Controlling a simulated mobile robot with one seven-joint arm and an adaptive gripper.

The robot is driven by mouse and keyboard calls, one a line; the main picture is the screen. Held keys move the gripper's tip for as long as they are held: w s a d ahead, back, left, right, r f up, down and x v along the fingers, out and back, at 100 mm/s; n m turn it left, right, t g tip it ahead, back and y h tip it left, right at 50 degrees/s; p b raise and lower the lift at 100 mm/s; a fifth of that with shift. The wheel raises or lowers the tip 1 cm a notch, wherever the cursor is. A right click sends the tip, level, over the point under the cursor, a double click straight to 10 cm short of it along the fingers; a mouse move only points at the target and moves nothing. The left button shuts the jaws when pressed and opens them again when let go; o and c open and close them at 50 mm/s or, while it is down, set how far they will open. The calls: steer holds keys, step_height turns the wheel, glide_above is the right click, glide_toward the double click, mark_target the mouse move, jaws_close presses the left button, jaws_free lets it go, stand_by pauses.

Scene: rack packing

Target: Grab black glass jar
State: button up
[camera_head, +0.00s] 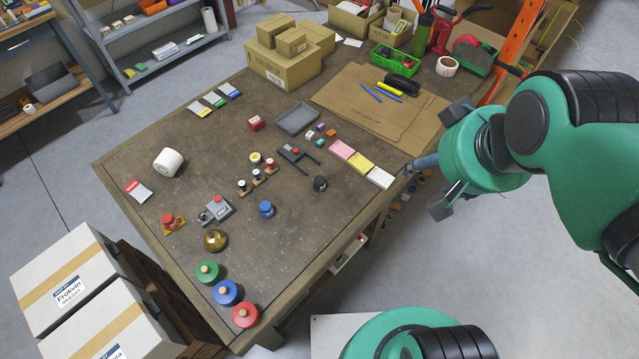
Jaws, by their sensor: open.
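A small black jar (320,183) stands on the brown worktable (300,230), near its right-hand edge. It looks upright, but it is too small to tell whether it is glass. My gripper (424,165) is up at the right, beyond the jar and above the table's right edge. It is open, holds nothing and is apart from the jar.
A grey rack part (296,157) and a blue jar (266,209) are near the black jar. Pink, yellow and white pads (360,162) lie between it and my gripper. A grey tray (297,119) and cardboard boxes (283,66) are farther back.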

steer(key=shift+w, duration=0.15)
steer(key=n+g, duration=0.1)
steer(key=g, duration=0.5)
glide_above(319, 180)
step_height(319, 180, down, 35)
steer(key=shift+f+p, duration=0.2)
steer(key=shift+p, duration=0.1)
steer(key=shift+f+b, duration=0.6)
steer(key=shift+f, duration=3.7)
